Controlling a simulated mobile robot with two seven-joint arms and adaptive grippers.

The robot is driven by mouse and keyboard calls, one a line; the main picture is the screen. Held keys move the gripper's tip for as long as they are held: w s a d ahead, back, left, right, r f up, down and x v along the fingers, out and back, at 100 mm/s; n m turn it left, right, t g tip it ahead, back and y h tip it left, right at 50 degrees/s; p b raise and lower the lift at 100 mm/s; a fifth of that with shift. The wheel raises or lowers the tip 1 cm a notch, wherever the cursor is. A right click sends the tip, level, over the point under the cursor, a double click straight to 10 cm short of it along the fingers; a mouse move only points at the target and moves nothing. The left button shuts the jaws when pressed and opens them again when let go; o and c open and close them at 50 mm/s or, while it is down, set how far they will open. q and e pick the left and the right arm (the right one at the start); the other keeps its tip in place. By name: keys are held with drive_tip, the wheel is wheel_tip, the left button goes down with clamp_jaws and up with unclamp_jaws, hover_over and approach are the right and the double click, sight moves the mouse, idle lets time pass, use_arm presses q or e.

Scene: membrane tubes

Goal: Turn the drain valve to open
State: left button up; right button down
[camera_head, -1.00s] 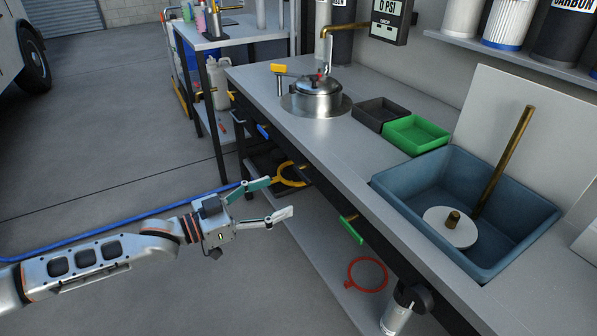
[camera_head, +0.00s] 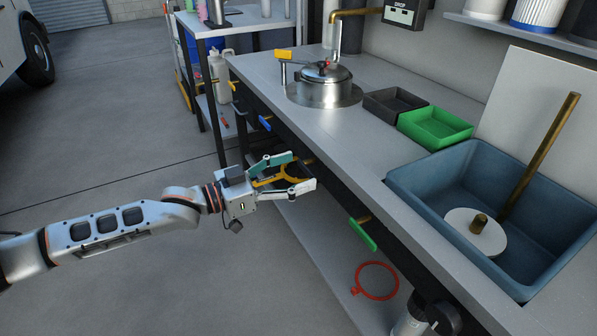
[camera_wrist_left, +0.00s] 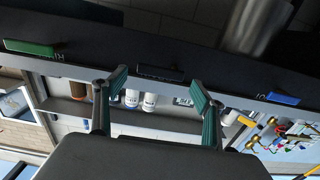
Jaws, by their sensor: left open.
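Several valve levers line the bench's front edge: a green one (camera_head: 363,234), a dark one (camera_head: 293,172) and a blue one (camera_head: 265,123). I cannot tell by label which is the drain valve. My left gripper (camera_head: 290,171) is open by the dark lever, which appears between or just beyond its fingers; contact cannot be told. In the left wrist view, the dark lever (camera_wrist_left: 160,73) lies ahead of the open fingers (camera_wrist_left: 160,92), with the green lever (camera_wrist_left: 28,48) at left and the blue lever (camera_wrist_left: 283,98) at right. My right gripper is out of view.
The bench top holds a steel pot (camera_head: 325,85), a black tray (camera_head: 395,102), a green tray (camera_head: 436,127) and a blue basin (camera_head: 405,180). A red ring (camera_head: 375,281) is at the lower shelf. Floor left of the bench is clear.

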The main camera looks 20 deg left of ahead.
use_arm(q)
drive_tip(key=shift+w+d, duration=0.3)
drive_tip(key=shift+w, duration=0.05)
drive_tip(key=c, duration=1.1)
